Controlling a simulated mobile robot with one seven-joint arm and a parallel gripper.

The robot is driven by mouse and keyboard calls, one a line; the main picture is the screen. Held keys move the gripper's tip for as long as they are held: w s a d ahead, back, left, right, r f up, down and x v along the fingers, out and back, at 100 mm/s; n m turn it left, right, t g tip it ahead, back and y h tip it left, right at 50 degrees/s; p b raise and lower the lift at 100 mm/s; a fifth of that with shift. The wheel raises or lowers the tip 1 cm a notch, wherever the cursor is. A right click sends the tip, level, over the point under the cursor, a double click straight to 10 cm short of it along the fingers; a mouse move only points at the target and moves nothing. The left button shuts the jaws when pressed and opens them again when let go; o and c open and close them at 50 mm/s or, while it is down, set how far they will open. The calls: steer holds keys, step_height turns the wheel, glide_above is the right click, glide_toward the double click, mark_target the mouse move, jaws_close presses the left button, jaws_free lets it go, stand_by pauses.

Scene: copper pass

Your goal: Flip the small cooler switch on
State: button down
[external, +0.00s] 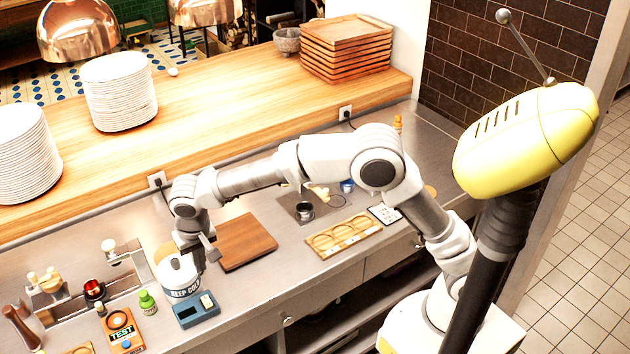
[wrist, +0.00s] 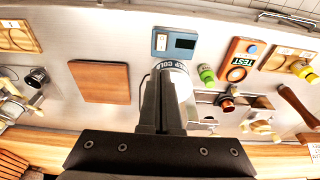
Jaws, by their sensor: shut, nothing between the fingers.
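The small cooler is a white round tub (external: 172,274) lettered "KEEP COLD", with a blue box (external: 197,311) in front of it. In the wrist view the blue box (wrist: 175,43) shows a dark panel and a small pale patch; whether that patch is the switch, and its position, I cannot tell. My gripper (external: 201,262) is over the tub, pointing down. In the wrist view my gripper's fingers (wrist: 168,75) are together and empty, hiding part of the tub, with their tips just short of the blue box. Contact with the tub cannot be told.
A brown board (external: 246,241) lies right of the tub. A wooden tray (external: 344,234) is farther right. The raised wooden shelf (external: 240,95) runs behind.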

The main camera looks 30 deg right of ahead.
mark_target(206, 298)
steer(key=w+f, duration=0.1)
steer(key=f, duration=0.8)
steer(key=w+f, duration=0.1)
steer(key=f, duration=0.3)
steer(key=shift+w+f+p, duration=0.3)
steer(key=shift+w+f, duration=0.05)
steer(key=shift+f, duration=0.05)
steer(key=shift+w, duration=0.1)
